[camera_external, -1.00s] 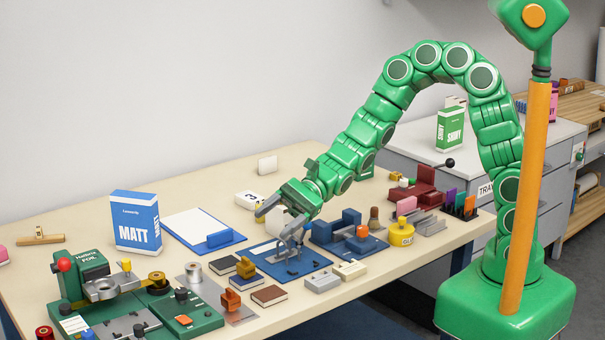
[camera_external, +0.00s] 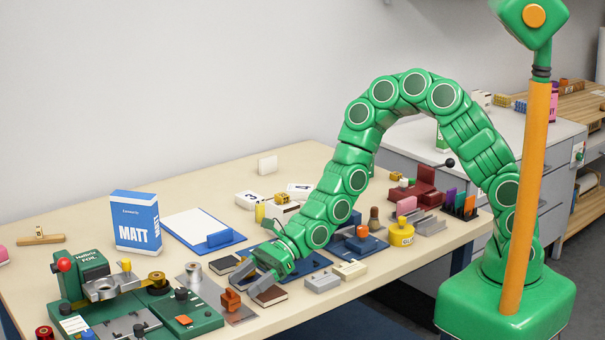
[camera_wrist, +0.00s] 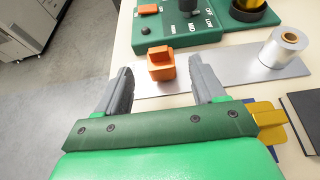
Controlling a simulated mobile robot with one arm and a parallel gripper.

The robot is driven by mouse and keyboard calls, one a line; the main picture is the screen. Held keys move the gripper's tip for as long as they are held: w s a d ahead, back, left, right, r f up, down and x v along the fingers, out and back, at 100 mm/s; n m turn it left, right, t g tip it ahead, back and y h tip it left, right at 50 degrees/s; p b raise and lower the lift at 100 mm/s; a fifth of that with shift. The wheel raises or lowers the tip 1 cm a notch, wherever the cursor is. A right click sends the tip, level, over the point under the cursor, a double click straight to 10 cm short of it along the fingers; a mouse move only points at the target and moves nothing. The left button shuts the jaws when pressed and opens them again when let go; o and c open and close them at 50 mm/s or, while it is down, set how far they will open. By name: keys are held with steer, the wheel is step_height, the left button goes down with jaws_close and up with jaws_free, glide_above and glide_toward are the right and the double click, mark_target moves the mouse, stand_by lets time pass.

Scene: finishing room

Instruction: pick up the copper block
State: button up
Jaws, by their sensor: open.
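The copper block (camera_external: 231,300) is a small orange-brown block with a narrower top. It stands on a grey metal strip (camera_external: 241,317) beside the green foil machine. It also shows in the wrist view (camera_wrist: 161,66), upright near the top middle, in line with the gap between the fingers. My gripper (camera_external: 243,288) is low over the table, just right of the block in the external view. In the wrist view my gripper (camera_wrist: 160,82) has its two grey fingers wide apart, with nothing held between them.
The green foil machine (camera_external: 140,315) stands close beside the block. A silver roll (camera_wrist: 283,48) sits on the same strip. The table edge and floor (camera_wrist: 60,90) are at left.

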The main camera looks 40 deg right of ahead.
mark_target(230, 296)
steer(key=shift+x, duration=2.8)
steer(key=shift+r, duration=0.1)
steer(key=c, duration=1.2)
steer(key=shift+r, duration=0.1)
